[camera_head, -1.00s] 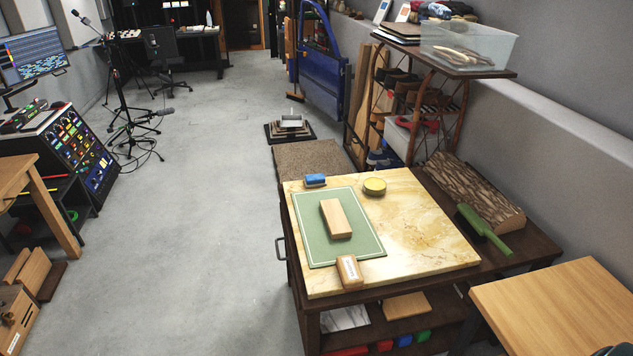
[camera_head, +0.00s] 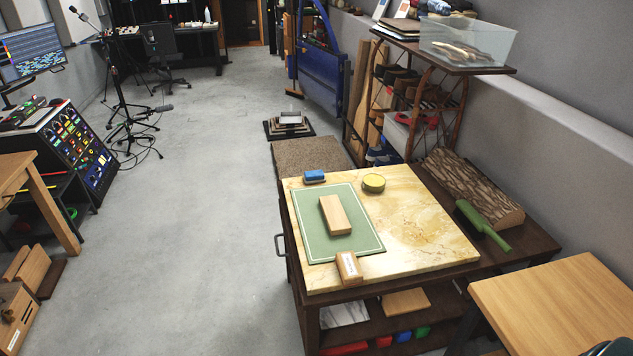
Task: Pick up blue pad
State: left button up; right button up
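The blue pad (camera_head: 314,175) is a small blue block with a darker lower edge. It lies near the far left corner of the marble slab (camera_head: 425,222), just beyond the green mat (camera_head: 310,222). Its top is uncovered and nothing touches it from above.
A wooden block (camera_head: 335,214) lies on the mat, and a smaller one (camera_head: 349,267) sits at its near edge. A round yellow tin (camera_head: 374,182) is right of the pad. A log (camera_head: 472,186) and green brush (camera_head: 483,225) lie at the right. Floor left of the table is clear.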

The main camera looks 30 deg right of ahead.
aim_at(314, 176)
jog(key=z, duration=0.75)
jog(key=i+j+z, duration=0.45)
jog(key=j+z, duration=0.2)
jog(key=i+j+z, duration=0.15)
jog(key=j+z, duration=0.2)
jog(key=i+j+z, duration=0.15)
jog(key=j, duration=0.4)
jog(key=i+j+z, duration=0.1)
jog(key=j, duration=0.45)
jog(key=i+j+z, duration=0.15)
jog(key=j, duration=0.4)
jog(key=i+j+z, duration=0.15)
jog(key=j, duration=0.4)
jog(key=i+j, duration=0.1)
jog(key=j, duration=2)
jog(key=i, duration=0.1)
